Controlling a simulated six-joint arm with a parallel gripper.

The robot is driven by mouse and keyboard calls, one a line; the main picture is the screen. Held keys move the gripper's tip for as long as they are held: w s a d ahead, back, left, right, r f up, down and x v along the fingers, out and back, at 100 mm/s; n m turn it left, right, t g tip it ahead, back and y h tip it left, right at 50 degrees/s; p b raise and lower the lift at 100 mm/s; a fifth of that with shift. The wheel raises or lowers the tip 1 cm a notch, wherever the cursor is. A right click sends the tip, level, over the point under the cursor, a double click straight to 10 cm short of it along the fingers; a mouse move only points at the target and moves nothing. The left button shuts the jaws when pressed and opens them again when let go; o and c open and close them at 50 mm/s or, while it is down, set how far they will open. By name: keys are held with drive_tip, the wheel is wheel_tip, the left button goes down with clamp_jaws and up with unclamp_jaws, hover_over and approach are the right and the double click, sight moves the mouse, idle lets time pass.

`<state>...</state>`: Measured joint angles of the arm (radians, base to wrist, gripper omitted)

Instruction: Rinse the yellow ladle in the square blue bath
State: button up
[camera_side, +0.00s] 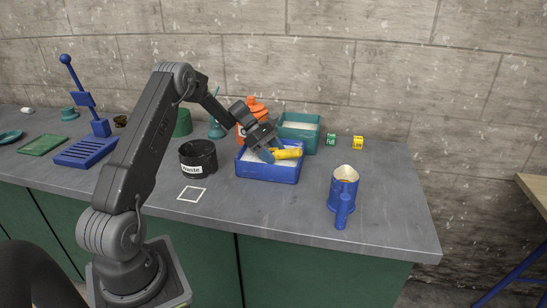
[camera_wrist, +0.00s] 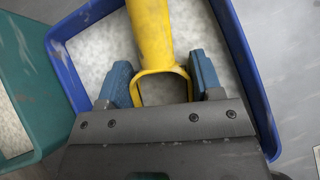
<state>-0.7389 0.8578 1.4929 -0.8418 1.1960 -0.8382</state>
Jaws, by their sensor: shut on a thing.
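The blue bath (camera_side: 268,174) is an open box on the grey counter with a pale, whitish fill. It also shows in the wrist view (camera_wrist: 238,62) around my fingers. The yellow ladle (camera_side: 289,153) lies slanted at the bath's opening. In the wrist view my gripper (camera_wrist: 160,82) is shut on the looped end of the ladle (camera_wrist: 153,40), with a blue finger on each side. In the side view my gripper (camera_side: 268,154) is over the bath's left-middle part. I cannot tell whether the ladle touches the fill; its far end leaves the wrist view at the top.
A teal bath (camera_side: 313,140) stands close behind the blue one, an orange container (camera_side: 244,124) behind left. A black waste bin (camera_side: 198,162) is left, a blue jug (camera_side: 343,190) right. Counter in front is clear.

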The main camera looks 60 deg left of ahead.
drive_tip(key=shift+s+a+r, duration=0.3)
drive_tip(key=shift+a+r, duration=0.25)
drive_tip(key=shift+r, duration=0.9)
drive_tip(key=shift+s+a+r, duration=0.25)
drive_tip(key=shift+a+r, duration=0.3)
drive_tip(key=shift+r, duration=0.95)
drive_tip(key=shift+s+a+r, duration=0.3)
drive_tip(key=shift+a+r, duration=0.25)
drive_tip(key=shift+r, duration=0.9)
wheel_tip(320, 180, up, 5)
drive_tip(key=shift+d, duration=0.1)
